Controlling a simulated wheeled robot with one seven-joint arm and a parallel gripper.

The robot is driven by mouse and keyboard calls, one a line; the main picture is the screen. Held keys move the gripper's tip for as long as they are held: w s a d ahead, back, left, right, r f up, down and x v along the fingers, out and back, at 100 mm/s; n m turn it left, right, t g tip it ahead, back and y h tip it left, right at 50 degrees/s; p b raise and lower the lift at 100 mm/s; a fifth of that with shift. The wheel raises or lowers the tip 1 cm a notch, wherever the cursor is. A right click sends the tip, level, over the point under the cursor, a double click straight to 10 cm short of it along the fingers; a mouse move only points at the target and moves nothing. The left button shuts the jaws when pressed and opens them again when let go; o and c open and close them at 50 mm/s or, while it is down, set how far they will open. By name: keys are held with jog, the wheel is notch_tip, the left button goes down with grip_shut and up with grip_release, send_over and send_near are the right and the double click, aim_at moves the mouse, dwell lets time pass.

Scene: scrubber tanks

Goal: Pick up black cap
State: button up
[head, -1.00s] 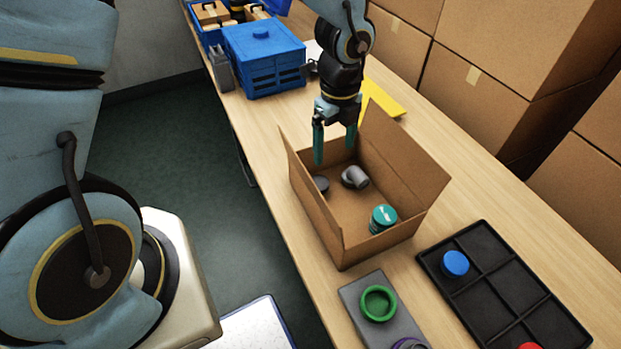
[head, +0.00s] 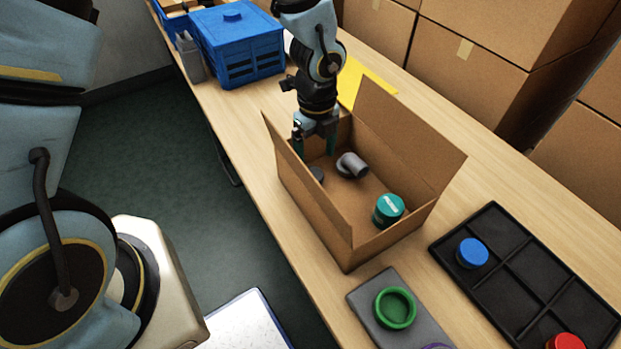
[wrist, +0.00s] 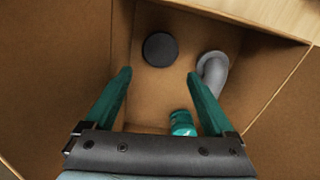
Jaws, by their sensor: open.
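The black cap (wrist: 160,49) is a dark round disc lying flat on the floor of the open cardboard box (head: 385,148). In the head view the cap (head: 317,174) shows only partly, near the box's left wall. My gripper (head: 316,150) points down into the box, and its fingers are partly hidden by the box wall. In the wrist view my gripper (wrist: 160,75) is open and empty. The cap lies ahead of and between the two teal fingertips, apart from both.
A grey pipe elbow (head: 351,166) lies right of the cap, close to the right finger in the wrist view. A teal-lidded jar (head: 388,209) stands in the box's near corner. Box walls and raised flaps surround the gripper. Outside are a black divided tray (head: 508,284) and a blue crate (head: 238,45).

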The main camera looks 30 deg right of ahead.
aim_at(313, 172)
jog(key=shift+w+f+p, duration=0.2)
jog(key=shift+f+p, duration=0.25)
jog(key=shift+f, duration=1.3)
jog(key=shift+w+f+p, duration=0.2)
jog(key=shift+f+p, duration=0.25)
jog(key=shift+f, duration=1.3)
jog(key=shift+c, duration=0.3)
jog(key=c, duration=1)
